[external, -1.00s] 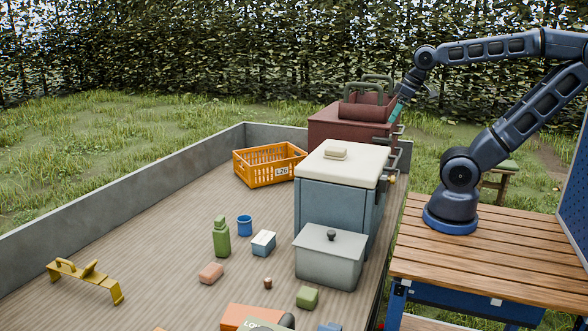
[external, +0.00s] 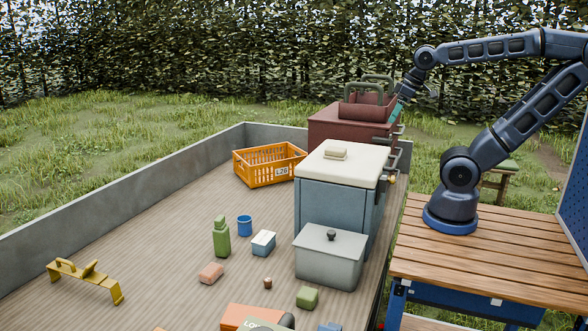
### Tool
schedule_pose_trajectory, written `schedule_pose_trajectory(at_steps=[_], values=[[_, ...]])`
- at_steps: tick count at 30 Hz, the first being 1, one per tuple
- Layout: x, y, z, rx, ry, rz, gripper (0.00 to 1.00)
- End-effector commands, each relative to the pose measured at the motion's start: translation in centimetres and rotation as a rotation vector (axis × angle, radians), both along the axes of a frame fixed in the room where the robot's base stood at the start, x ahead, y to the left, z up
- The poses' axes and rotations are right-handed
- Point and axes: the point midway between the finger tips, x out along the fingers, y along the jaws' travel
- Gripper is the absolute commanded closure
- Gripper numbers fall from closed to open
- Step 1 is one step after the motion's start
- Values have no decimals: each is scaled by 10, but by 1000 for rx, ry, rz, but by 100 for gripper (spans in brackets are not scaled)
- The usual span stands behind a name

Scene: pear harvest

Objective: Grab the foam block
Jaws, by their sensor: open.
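No block in the external view is labelled as foam. A small salmon-pink block (external: 211,273) lies on the wooden bed, and a small green block (external: 307,297) lies further right, in front of the grey lidded box; I cannot tell which is the foam block. My gripper (external: 394,117) is at the back right, pointing down beside the dark red box. It is small and partly unclear here, its jaws are open, and no held object shows. It is far from both blocks.
The dark red box (external: 345,127), blue cooler with cream lid (external: 336,208) and grey box (external: 328,265) line the right side. An orange crate (external: 268,176), green bottle (external: 221,240), blue cup (external: 244,225) and yellow bracket (external: 85,273) stand on the bed. Its left-middle is clear.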

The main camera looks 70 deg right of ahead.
Motion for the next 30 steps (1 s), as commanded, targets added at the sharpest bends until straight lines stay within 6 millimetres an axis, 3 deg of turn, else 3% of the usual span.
schedule_pose_trajectory(at_steps=[17,23,30], values=[[3,1,0,-4,5,8,18],[30,11,-4,-37,50,79,18],[77,34,-16,-101,123,210,18]])
